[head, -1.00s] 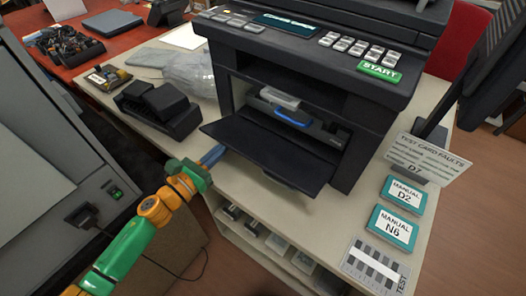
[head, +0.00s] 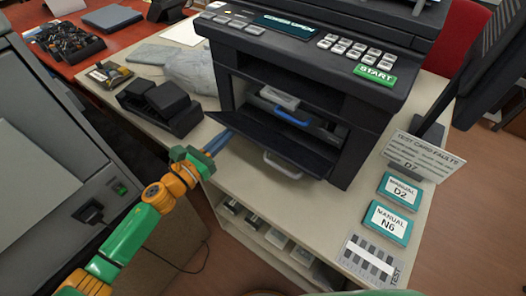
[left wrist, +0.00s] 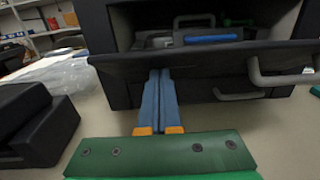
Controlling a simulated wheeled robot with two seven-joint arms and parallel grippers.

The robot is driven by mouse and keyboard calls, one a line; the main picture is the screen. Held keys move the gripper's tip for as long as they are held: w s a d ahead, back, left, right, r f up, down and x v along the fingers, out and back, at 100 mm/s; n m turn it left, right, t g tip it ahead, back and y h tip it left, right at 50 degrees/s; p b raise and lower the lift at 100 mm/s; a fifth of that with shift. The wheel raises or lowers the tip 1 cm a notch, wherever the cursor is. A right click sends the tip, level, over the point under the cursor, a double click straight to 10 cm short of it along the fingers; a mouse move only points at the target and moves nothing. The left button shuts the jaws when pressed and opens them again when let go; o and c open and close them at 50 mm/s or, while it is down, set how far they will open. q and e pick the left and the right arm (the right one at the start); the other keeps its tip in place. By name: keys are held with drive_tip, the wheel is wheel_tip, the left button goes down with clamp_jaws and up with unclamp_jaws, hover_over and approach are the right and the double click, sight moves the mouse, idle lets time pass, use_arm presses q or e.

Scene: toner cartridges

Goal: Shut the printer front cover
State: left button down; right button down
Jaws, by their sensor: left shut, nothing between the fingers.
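The black printer (head: 300,90) stands on the bench, its display strip lit. Its front cover (head: 270,143) is hinged at the bottom and partly raised, tilted outward; a grey handle (head: 282,166) shows below it. In the opening sit a grey handle and a blue bar (head: 292,116). My left gripper (head: 222,137) is shut and empty, its blue fingers at the left underside of the cover. In the left wrist view, the fingers (left wrist: 158,90) reach under the cover (left wrist: 210,62) and appear to touch it. My right gripper is not in view.
A black device (head: 160,107) and a clear plastic bag (head: 192,70) lie left of the printer. The bench front is clear.

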sight(238, 122)
use_arm(q)
drive_tip(key=shift+r, duration=0.1)
drive_tip(key=shift+w+d+r+p, duration=0.3)
drive_tip(key=shift+w+r+p, duration=0.1)
drive_tip(key=shift+r, duration=0.1)
drive_tip(key=shift+w+d+r+p, duration=0.25)
drive_tip(key=shift+w+r+p, duration=0.1)
drive_tip(key=shift+r, duration=0.15)
drive_tip(key=shift+w+d+r, duration=0.3)
drive_tip(key=shift+w+d, duration=0.05)
drive_tip(key=shift+w, duration=0.05)
drive_tip(key=shift+w+d+r, duration=0.4)
drive_tip(key=shift+w+d, duration=0.1)
drive_tip(key=shift+w, duration=0.15)
